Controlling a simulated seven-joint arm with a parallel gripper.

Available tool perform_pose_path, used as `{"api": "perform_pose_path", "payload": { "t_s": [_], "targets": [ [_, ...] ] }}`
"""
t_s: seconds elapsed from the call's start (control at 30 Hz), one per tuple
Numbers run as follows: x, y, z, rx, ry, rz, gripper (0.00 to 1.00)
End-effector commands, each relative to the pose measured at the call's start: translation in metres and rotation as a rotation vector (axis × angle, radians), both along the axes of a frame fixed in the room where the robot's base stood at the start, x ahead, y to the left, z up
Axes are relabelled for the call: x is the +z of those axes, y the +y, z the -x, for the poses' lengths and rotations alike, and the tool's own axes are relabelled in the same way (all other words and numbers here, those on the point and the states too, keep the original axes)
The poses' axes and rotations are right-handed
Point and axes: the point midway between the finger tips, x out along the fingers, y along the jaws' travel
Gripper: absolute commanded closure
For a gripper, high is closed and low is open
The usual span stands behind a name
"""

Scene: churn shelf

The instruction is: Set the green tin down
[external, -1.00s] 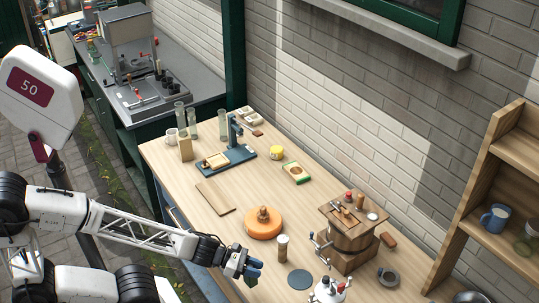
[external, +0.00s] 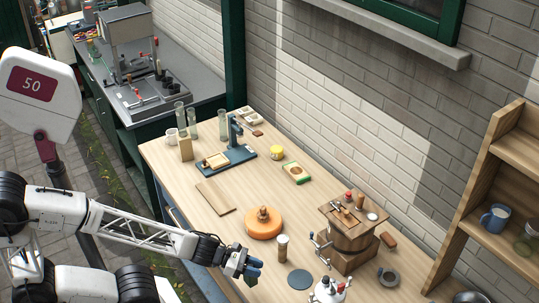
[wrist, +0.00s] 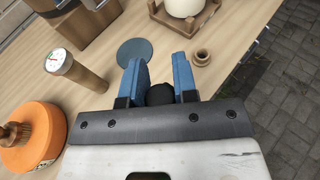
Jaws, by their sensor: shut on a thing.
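My gripper (external: 254,270) is at the front edge of the wooden table, low in the external view. In the wrist view its two blue fingers (wrist: 158,68) are closed on a dark round thing (wrist: 160,95), held deep between them. It looks almost black, and I cannot tell from its colour whether it is the green tin. The fingers hide its sides. A flat blue-grey disc (wrist: 138,52) lies on the table just beyond the fingertips; it also shows in the external view (external: 299,280).
A wooden cylinder with a white dial (external: 282,247) stands beside the gripper, near an orange round block (external: 264,224). The wooden churn (external: 350,235) is behind. A small wooden cup (wrist: 201,58) sits right of the fingers. A green-edged box (external: 296,173) lies farther back.

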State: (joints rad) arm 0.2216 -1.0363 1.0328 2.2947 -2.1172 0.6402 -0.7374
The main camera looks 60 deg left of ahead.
Motion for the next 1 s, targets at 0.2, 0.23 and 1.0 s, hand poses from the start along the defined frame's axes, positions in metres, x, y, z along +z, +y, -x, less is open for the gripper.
{"api": "perform_pose_path", "payload": {
  "t_s": [0.2, 0.23, 1.0],
  "targets": [
    [0.020, 0.000, 0.000, 0.000, -0.003, 0.000, 0.99],
    [0.024, 0.000, 0.000, 0.000, -0.002, -0.001, 0.99],
    [0.062, 0.004, -0.031, -0.031, 0.002, 0.001, 0.99]
  ]
}}
